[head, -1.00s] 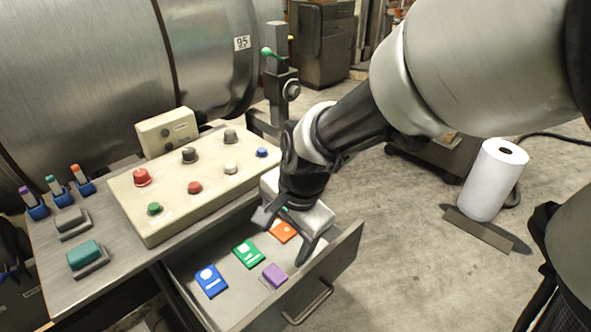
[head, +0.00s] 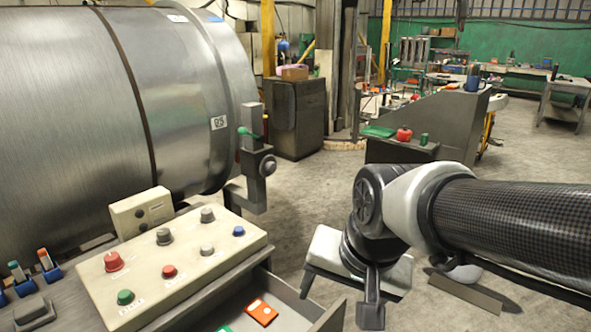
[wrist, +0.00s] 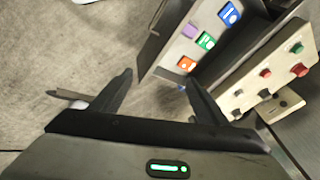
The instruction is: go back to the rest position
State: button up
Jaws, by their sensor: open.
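My gripper (head: 338,305) is open and empty. In the head view it hangs in the air to the right of the open drawer (head: 335,316). In the wrist view its two fingers (wrist: 160,97) are spread wide, with bare floor between them. The drawer's cards show beyond the right finger: an orange card (wrist: 186,64), a green card (wrist: 206,40), a blue card (wrist: 229,14) and a purple piece (wrist: 190,31). The orange card also shows in the head view (head: 261,312).
A control panel (head: 180,262) with several knobs and buttons sits on the bench at the left. A large metal drum (head: 75,110) stands behind it. A valve post (head: 255,160) rises beside the drum. A grey console (head: 430,125) stands farther back. Floor (head: 310,190) between is clear.

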jog(key=s+d+r+n+t+h, duration=0.1)
jog(key=s+d+r+n+h, duration=0.15)
jog(key=s+d+r, duration=0.35)
notch_tip(320, 180, up, 18)
jog(key=d+p, duration=0.1)
jog(key=p, duration=1.8)
jog(key=shift+w+d+f+n+y+p, duration=0.25)
jog(key=shift+w+d+n+y+p, duration=0.1)
jog(key=shift+d+n+y, duration=0.1)
jog(key=shift+a, duration=0.15)
